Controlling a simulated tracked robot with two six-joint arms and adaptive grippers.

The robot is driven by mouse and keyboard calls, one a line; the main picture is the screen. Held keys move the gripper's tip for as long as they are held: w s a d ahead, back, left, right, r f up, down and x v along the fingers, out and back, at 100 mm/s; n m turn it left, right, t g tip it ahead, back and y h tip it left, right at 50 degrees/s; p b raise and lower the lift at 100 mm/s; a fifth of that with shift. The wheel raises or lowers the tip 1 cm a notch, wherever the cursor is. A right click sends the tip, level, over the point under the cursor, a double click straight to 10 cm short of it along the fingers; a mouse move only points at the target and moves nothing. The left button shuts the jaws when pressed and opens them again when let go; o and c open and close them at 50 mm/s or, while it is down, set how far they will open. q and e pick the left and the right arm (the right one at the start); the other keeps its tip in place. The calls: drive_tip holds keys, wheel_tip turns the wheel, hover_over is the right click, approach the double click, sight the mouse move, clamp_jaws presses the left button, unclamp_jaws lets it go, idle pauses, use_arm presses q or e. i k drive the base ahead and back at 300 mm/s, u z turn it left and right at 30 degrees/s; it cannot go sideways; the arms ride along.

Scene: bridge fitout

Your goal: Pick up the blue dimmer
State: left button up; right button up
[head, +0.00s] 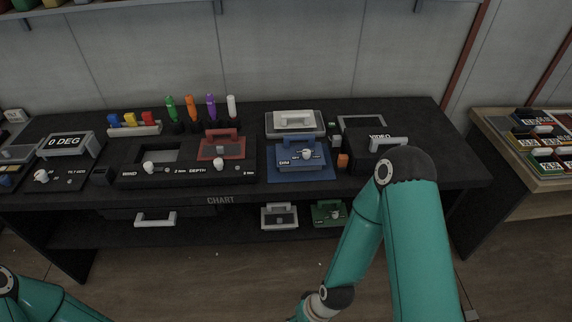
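The blue dimmer (290,157) is a small blue box with a handle on top, a white knob and a "DIM" label on its front. It sits on a blue mat or base (288,175) on the dark console top, right of the middle. Neither gripper touches it. My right arm comes in from the lower right and bends down in front of the console, with its gripper below the picture edge. Only a bit of my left arm shows at the lower left, and its gripper is out of view.
Left of the dimmer is a black panel (130,176) with a red handled module (222,147). Right is a black VIDEO box (366,157), partly behind my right arm.

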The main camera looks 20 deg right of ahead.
sight(288, 158)
drive_tip(key=z, duration=0.15)
drive_tip(key=i, duration=0.85)
